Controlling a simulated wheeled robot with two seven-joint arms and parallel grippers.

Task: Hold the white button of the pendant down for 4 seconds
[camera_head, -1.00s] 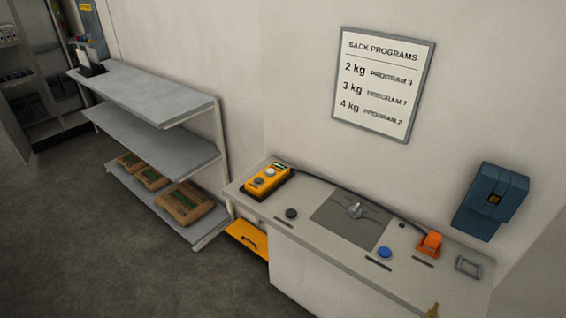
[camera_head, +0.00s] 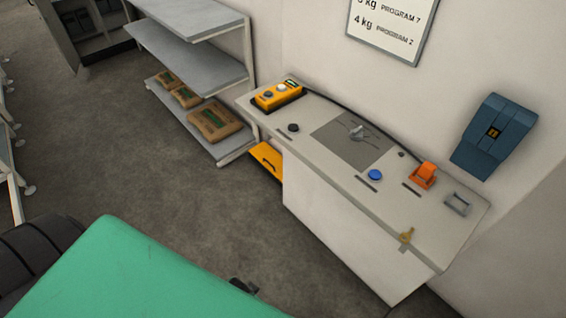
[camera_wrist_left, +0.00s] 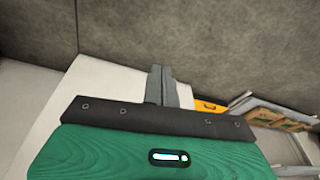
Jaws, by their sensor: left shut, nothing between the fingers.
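The yellow pendant (camera_head: 278,96) lies in a dark recess at the far left end of the console top. Its white button (camera_head: 280,87) faces up, beside a darker grey button (camera_head: 267,94). My left gripper shows in the left wrist view (camera_wrist_left: 161,84), its fingers shut together with nothing between them. In the head view only a small dark tip (camera_head: 244,287) pokes out past my green arm cover. It is low in front of the console, well apart from the pendant. The pendant is not visible in the wrist view. My right gripper is out of view.
A shelf unit (camera_head: 205,66) with sacks stands left, a yellow drawer (camera_head: 267,160) between. Floor in front is clear.

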